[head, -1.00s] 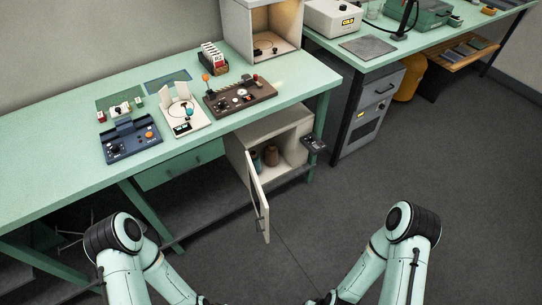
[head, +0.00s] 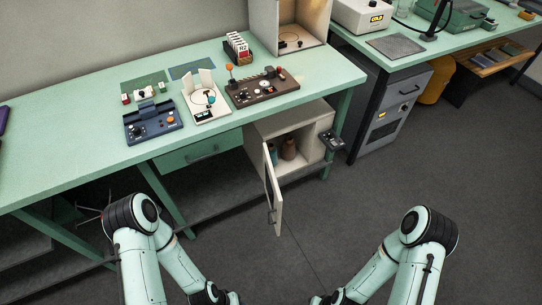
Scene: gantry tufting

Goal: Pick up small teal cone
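A small teal shape that looks like the teal cone (head: 273,153) stands inside the open white cabinet (head: 262,135) under the table, at the left of its opening. The open cabinet door (head: 274,199) stands close in front of it and hides part of it. A brown cone (head: 289,149) stands to its right. My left gripper (head: 230,298) and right gripper (head: 317,300) are low at the bottom edge, well apart from the cabinet. Their fingers are too small and cut off to tell whether they are open.
A small dark device (head: 333,141) sticks out right of the cabinet. The grey floor (head: 420,170) is clear at right.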

